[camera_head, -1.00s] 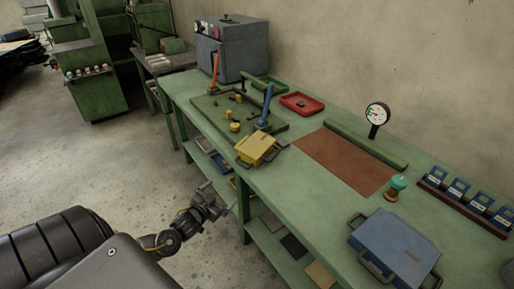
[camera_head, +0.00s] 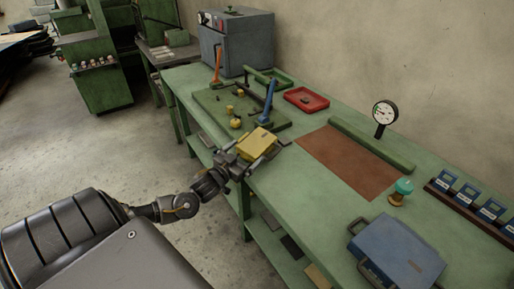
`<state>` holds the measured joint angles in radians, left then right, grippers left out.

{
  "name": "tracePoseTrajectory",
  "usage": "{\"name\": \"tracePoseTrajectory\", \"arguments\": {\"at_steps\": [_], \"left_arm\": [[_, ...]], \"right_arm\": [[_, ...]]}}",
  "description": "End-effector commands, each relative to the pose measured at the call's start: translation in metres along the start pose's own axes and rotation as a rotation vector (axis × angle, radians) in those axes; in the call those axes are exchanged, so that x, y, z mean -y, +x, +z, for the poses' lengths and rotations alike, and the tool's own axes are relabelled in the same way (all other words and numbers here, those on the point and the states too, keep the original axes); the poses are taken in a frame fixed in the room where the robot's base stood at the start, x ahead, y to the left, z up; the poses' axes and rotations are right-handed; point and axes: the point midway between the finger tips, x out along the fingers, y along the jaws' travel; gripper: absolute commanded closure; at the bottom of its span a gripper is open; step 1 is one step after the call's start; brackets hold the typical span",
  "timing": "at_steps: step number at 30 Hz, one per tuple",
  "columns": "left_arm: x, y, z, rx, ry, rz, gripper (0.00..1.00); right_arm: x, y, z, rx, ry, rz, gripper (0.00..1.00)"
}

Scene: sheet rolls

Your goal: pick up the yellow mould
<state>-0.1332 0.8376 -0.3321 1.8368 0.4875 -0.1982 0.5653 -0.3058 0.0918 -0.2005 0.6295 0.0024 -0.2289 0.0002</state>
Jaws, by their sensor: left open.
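The yellow mould (camera_head: 257,143) is a flat yellow block with handles. It lies near the left edge of the green bench, in front of the blue lever. My left gripper (camera_head: 234,160) is at the mould's near left side, beside its near end. Its jaws are open, and I cannot tell whether they touch the mould or surround a handle. The gripper partly hides the mould's near side. My right gripper is not in view.
The green bench (camera_head: 310,215) holds a green plate fixture with an orange lever and a blue lever (camera_head: 268,101). A red tray (camera_head: 306,99), a brown mat (camera_head: 346,162), a dial gauge (camera_head: 384,115) and a blue mould (camera_head: 397,252) stand farther right.

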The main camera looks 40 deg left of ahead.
Motion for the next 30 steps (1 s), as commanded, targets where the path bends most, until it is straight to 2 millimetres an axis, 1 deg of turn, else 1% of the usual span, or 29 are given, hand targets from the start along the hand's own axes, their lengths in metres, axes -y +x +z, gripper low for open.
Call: {"name": "tracePoseTrajectory", "arguments": {"at_steps": [3, 5, 11, 15, 18, 24, 25, 30], "left_arm": [[-0.001, 0.002, 0.000, 0.000, 0.000, 0.001, 0.00], [-0.001, 0.005, -0.001, -0.001, 0.000, 0.001, 0.00], [-0.001, 0.032, -0.003, -0.002, 0.001, 0.001, 0.00], [-0.002, 0.048, -0.001, -0.002, 0.000, 0.002, 0.00], [-0.002, 0.053, 0.000, 0.000, 0.000, 0.002, 0.00], [-0.002, 0.054, 0.000, 0.000, 0.000, 0.002, 0.00], [-0.002, 0.054, 0.000, 0.000, 0.000, 0.002, 0.01], [-0.002, 0.054, 0.000, 0.000, 0.000, 0.003, 0.24]], "right_arm": [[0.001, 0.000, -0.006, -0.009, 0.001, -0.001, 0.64], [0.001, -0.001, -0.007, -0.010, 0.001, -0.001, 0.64], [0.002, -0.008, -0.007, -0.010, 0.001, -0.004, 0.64], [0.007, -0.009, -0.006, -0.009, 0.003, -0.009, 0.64], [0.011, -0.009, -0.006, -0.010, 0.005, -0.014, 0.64], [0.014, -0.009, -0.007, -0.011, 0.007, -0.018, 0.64], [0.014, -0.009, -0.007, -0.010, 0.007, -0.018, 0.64], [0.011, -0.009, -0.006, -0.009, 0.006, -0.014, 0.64]]}}
